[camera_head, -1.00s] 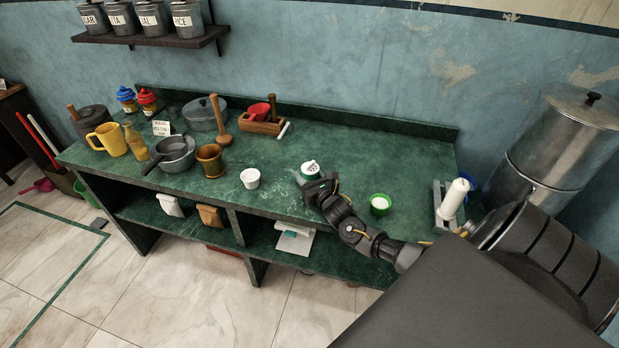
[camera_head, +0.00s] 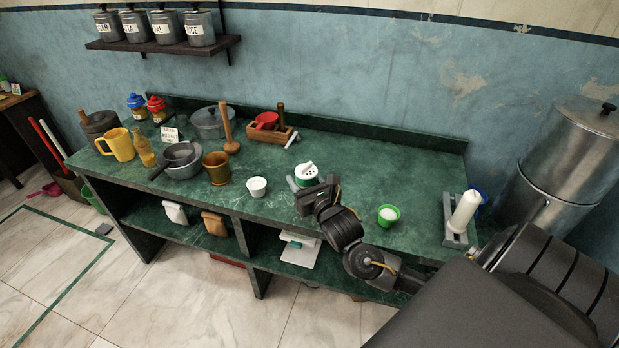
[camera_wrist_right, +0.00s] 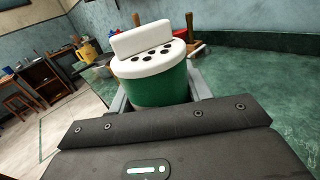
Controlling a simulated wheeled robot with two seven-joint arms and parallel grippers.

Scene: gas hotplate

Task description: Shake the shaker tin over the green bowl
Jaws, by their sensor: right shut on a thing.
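The shaker tin (camera_head: 307,173) has a white perforated lid with a raised flap and a green body. It is upright between the fingers of my right gripper (camera_head: 305,184), which is shut on it. In the right wrist view the shaker tin (camera_wrist_right: 152,82) fills the space between the fingers. In the head view it is over the front middle of the counter; I cannot tell if its base touches. The green bowl (camera_head: 388,216), with white contents, stands on the counter to the right of my right gripper, apart from it. My left gripper is not in view.
A white cup (camera_head: 257,187) stands left of the shaker tin. A brown mortar (camera_head: 217,168), pots and a yellow jug (camera_head: 117,145) are farther left. A white candle-like cylinder (camera_head: 463,212) in a grey holder stands right of the green bowl. The counter (camera_head: 350,160) behind is clear.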

